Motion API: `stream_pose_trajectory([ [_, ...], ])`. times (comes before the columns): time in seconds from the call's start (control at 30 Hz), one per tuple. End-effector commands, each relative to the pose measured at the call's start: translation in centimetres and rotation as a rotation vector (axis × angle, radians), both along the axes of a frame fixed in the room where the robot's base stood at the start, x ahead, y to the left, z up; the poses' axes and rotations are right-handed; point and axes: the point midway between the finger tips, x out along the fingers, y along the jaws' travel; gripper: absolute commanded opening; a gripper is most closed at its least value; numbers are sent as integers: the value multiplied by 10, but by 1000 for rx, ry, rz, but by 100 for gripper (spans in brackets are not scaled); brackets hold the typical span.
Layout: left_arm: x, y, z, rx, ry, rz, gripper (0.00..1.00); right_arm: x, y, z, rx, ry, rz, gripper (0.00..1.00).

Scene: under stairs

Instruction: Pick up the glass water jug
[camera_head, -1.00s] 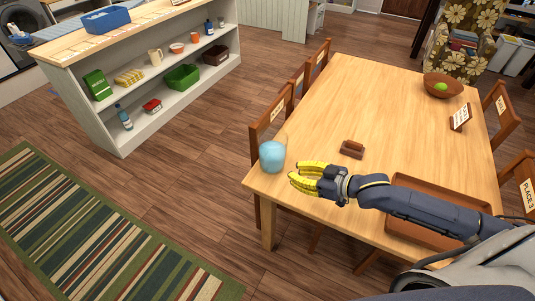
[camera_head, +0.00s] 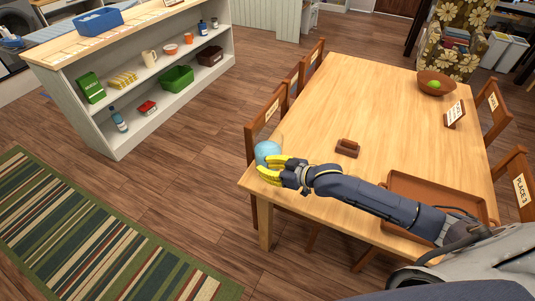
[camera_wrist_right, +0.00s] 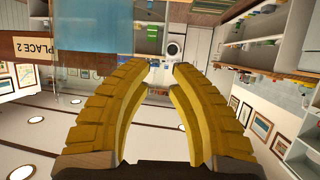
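The glass water jug (camera_head: 265,149) is light blue and see-through. It stands at the table's near left corner. My right gripper (camera_head: 266,168) has yellow fingers and is just in front of the jug, partly covering its lower side. In the right wrist view the jug (camera_wrist_right: 95,25) shows as a blue see-through shape at upper left, beside the left finger and not between the fingers. The fingers (camera_wrist_right: 168,66) are apart with nothing between them, so the gripper is open. I cannot tell whether a finger touches the jug. My left gripper is not in view.
The wooden table (camera_head: 370,100) holds a small brown holder (camera_head: 347,148), a brown tray (camera_head: 398,182), a bowl (camera_head: 436,83) with a green item and a sign (camera_head: 454,114). Chairs stand around it, one (camera_head: 265,122) close behind the jug. The table's middle is mostly clear.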

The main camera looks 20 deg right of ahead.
Motion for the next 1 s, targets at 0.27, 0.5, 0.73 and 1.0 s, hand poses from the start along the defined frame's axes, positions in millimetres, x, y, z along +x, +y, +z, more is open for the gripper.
stream_pose_trajectory([
  [0.27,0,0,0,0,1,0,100,25,18,-11,1,0,0,19],
  [0.5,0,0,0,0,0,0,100,29,21,-14,0,0,0,19],
  [0.73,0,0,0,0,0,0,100,29,21,-14,0,0,0,13],
  [1.0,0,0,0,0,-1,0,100,29,21,-13,0,0,0,0],
])
